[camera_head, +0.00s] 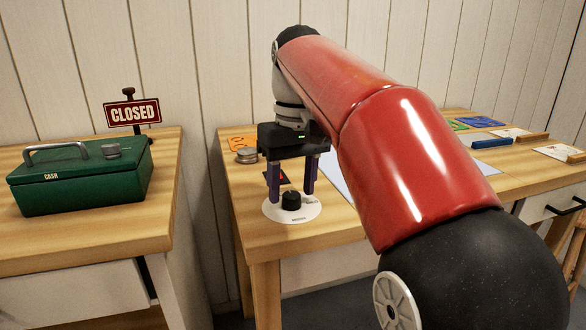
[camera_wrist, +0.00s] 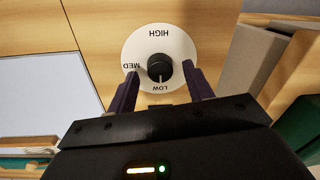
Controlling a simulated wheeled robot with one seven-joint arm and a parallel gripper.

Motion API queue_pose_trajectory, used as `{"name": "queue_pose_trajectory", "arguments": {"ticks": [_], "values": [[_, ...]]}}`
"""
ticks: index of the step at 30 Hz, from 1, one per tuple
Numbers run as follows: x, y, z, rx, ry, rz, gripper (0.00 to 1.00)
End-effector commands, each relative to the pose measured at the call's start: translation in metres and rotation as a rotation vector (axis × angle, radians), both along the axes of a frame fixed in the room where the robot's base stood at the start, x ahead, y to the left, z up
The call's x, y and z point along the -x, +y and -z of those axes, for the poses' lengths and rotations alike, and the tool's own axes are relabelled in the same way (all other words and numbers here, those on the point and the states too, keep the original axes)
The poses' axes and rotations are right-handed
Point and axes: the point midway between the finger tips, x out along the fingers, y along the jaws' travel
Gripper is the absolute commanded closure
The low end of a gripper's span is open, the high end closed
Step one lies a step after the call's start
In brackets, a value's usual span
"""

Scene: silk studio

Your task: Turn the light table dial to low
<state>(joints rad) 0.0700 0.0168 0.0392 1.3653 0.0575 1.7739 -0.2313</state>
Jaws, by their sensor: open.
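The dial (camera_head: 291,200) is a black knob on a round white plate (camera_head: 274,211) at the near left corner of the wooden table. In the wrist view the knob (camera_wrist: 159,71) has HIGH above it, MED to its left and LOW below it on the plate (camera_wrist: 150,43). A small pale mark on the knob's lower side faces LOW. My gripper (camera_head: 290,196) is open, pointing down, with its purple fingers on either side of the knob. In the wrist view the fingertips (camera_wrist: 162,78) flank the knob with visible gaps, so it is not gripped.
A white panel (camera_wrist: 40,90) lies beside the dial on the table. A small round metal tin (camera_head: 247,156) and an orange card (camera_head: 241,143) lie behind it. A green cash box (camera_head: 80,180) and CLOSED sign (camera_head: 132,112) stand on a separate table at left, across a gap.

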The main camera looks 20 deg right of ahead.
Motion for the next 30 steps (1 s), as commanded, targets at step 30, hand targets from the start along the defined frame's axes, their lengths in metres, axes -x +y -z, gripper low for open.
{"name": "queue_pose_trajectory", "arguments": {"ticks": [30], "values": [[-0.001, -0.004, -0.07, 0.0, -0.003, 0.0, 0.49]]}}
